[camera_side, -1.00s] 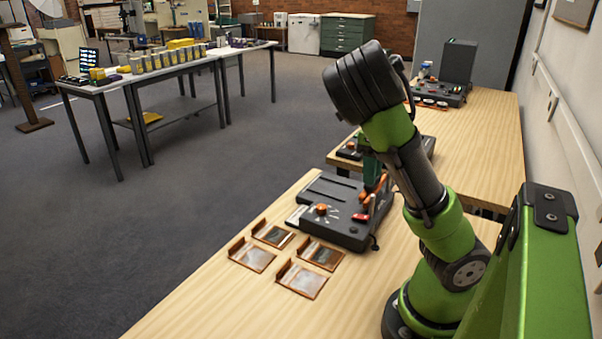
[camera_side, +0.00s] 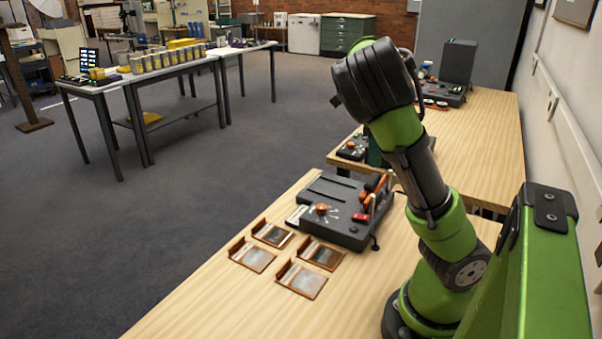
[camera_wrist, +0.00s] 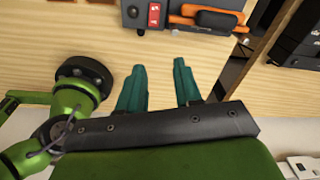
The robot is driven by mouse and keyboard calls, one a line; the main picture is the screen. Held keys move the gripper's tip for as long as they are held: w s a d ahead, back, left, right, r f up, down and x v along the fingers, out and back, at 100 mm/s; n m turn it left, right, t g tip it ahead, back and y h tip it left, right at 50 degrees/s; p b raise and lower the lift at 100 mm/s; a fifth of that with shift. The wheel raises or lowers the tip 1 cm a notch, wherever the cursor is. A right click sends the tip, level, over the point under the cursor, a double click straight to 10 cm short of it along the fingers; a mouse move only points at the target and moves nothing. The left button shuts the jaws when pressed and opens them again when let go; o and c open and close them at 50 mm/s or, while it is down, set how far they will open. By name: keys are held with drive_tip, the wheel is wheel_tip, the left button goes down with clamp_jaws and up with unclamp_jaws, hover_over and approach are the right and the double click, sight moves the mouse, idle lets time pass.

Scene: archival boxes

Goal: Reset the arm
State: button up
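My gripper's two teal fingers (camera_wrist: 160,88) show apart with nothing between them in the wrist view, above bare wooden table. In the side view my gripper is mostly hidden behind my arm; only a bit of teal (camera_side: 375,152) shows. My green and black arm rises from the table's right side with its elbow raised. A dark grey device (camera_side: 335,208) with an orange knob, a red switch and an orange-and-black handle sits on the table below. Part of it shows at the top of the wrist view (camera_wrist: 190,14), apart from the fingers.
Several copper-edged plates (camera_side: 300,279) lie in front of the device. A second wooden table (camera_side: 475,140) behind carries more dark devices, including one with a tall panel (camera_side: 458,62). A gap separates the tables. A wall runs along the right. Bare wood lies at the front left.

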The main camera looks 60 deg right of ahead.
drive_tip(key=w+a+f+n+t+y, duration=0.1)
drive_tip(key=w+a+f+n+y, duration=0.1)
drive_tip(key=a+f+n, duration=0.5)
drive_tip(key=w+a+f+n+y, duration=0.2)
drive_tip(key=a+n, duration=0.4)
drive_tip(key=n, duration=0.4)
drive_tip(key=s+a+r+n+t+h, duration=0.1)
drive_tip(key=a+r+n+t, duration=0.6)
drive_tip(key=a+r+n, duration=0.4)
drive_tip(key=shift+s+a+r+n+h, duration=0.3)
drive_tip(key=shift+s+a+r, duration=0.05)
drive_tip(key=shift+r, duration=0.05)
